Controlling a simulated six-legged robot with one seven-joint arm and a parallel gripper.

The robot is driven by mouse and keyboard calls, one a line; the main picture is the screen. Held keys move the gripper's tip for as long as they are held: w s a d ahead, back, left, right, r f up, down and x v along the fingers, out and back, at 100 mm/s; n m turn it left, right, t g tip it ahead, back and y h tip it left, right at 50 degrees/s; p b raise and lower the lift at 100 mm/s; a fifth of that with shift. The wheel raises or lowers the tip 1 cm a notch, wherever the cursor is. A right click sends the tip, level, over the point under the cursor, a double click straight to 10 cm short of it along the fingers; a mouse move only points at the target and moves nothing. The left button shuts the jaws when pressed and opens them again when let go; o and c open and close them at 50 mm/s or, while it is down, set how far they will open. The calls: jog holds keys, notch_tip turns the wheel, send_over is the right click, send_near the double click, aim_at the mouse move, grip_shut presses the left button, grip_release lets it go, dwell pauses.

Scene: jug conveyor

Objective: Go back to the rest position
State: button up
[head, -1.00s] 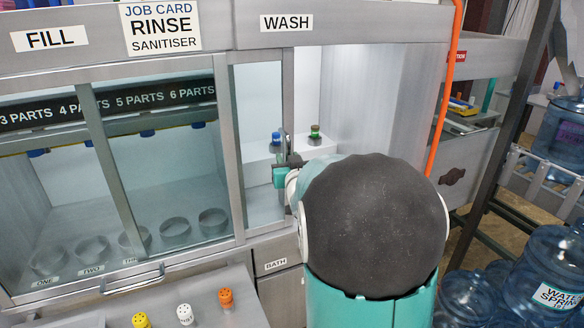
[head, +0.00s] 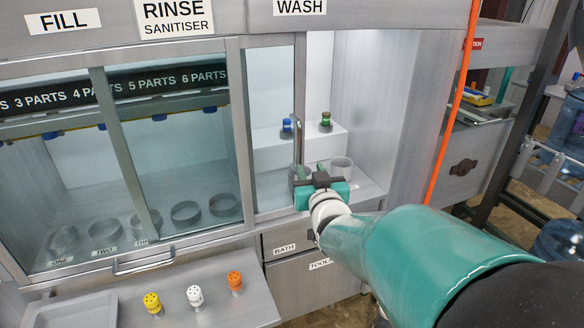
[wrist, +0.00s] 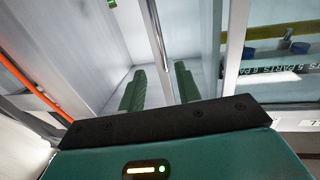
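My gripper (head: 312,172) is at the open front of the wash bay (head: 372,185), near the sliding door's edge. In the head view my arm reaches in from the lower right, and the gripper points into the bay. A clear cup or ring (head: 342,168) stands on the bay floor just right of the gripper. A blue-capped bottle (head: 287,128) and a green-capped bottle (head: 326,121) stand on the white step behind.
The glass door's metal frame (head: 299,90) stands close to the gripper. Yellow (head: 152,303), white (head: 195,295) and orange (head: 235,281) shaker-like caps stand on the front shelf. An orange hose (head: 455,100) hangs at the right. Water jugs (head: 562,240) stand farther right.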

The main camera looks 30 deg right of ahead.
dwell(0.4)
jog(key=s+a+f+n+g+y, duration=0.1)
jog(key=s+a+g+y, duration=0.15)
jog(key=a, duration=0.45)
jog(key=s+a+f+n+g+y, duration=0.1)
jog(key=a+f+g+y, duration=0.15)
jog(key=a, duration=0.45)
jog(key=s+a+f+n+g+y, duration=0.1)
jog(key=s+a+g, duration=0.4)
jog(key=s+a, duration=0.5)
jog(key=shift+s+a+n+g+y, duration=0.15)
jog(key=shift+s+n+g+y, duration=0.25)
jog(key=shift+s+n+y, duration=0.5)
